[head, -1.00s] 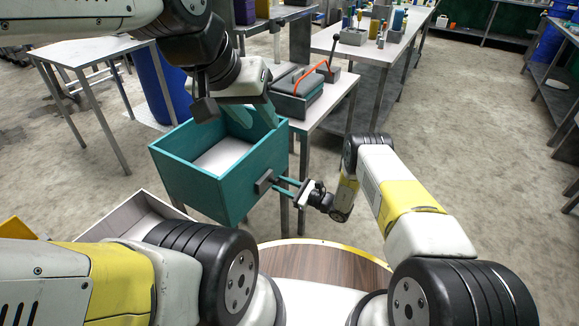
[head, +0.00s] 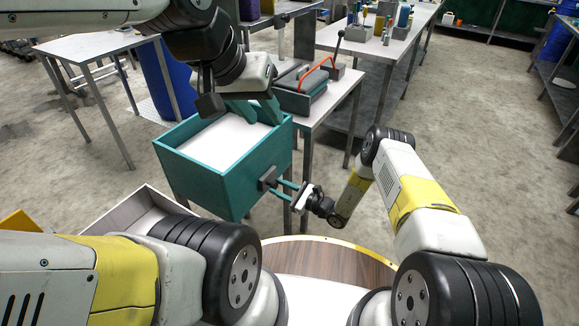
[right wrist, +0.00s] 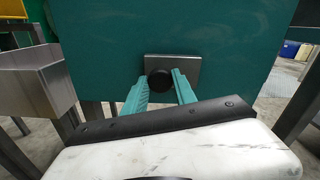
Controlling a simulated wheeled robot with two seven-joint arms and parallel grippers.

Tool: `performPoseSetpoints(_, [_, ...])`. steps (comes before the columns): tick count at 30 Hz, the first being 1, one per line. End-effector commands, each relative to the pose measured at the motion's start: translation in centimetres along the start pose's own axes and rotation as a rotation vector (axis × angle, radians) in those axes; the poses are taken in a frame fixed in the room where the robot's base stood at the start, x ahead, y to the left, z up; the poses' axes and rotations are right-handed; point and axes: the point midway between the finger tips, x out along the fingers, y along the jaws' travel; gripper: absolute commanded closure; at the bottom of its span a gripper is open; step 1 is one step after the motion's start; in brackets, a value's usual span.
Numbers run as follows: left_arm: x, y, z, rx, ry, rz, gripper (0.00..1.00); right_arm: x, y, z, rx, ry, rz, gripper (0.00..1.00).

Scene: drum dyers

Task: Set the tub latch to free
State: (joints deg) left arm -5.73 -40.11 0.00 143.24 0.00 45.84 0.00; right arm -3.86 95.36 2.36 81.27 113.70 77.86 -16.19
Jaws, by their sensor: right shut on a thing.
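A teal tub (head: 222,182) stands before me, with a flat white surface (head: 222,142) close below its rim. On its front wall is a grey plate (head: 264,184), which also shows in the right wrist view (right wrist: 190,63). A round black knob (right wrist: 159,80) sticks out of this plate and looks like the latch. My right gripper (head: 278,186) is shut on the knob, a teal finger on each side of it. My left gripper (head: 258,118) is at the tub's far rim with its teal fingers apart; nothing shows between them, and their tips are partly hard to see.
A small table behind the tub holds a grey box (head: 300,95) with an orange handle (head: 318,66). A long bench (head: 360,50) with bottles stands farther back. An open tray (head: 130,215) lies at the near left. Floor at the right is clear.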

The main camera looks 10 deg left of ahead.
Motion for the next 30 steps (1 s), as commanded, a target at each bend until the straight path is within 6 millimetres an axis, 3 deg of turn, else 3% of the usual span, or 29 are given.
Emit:
performPoseSetpoints(3, [0.0, 0.0, 0.0, 0.0, 0.0, 0.0, 0.64, -0.1, 0.5, 0.0, 0.003, -0.001, 0.01, 1.0])
performPoseSetpoints(4, [0.0, 0.0, 0.0, 0.0, 0.0, 0.0, 0.64, -0.1, 0.6, 0.0, 0.003, -0.001, 0.011, 0.65])
performPoseSetpoints(7, [0.0, 0.0, 0.0, 0.0, 0.0, 0.0, 0.64, 0.0, 0.5, 0.0, 0.003, -0.002, 0.011, 0.46])
performPoseSetpoints(19, [0.0, 0.0, 0.0, 0.0, 0.0, 0.0, 0.64, -0.6, 0.2, 0.0, 0.002, -0.001, 0.004, 0.45])
performPoseSetpoints(30, [0.0, 0.0, 0.0, 0.0, 0.0, 0.0, 0.64, -6.5, 0.2, -0.1, 0.004, -0.001, 0.004, 0.45])
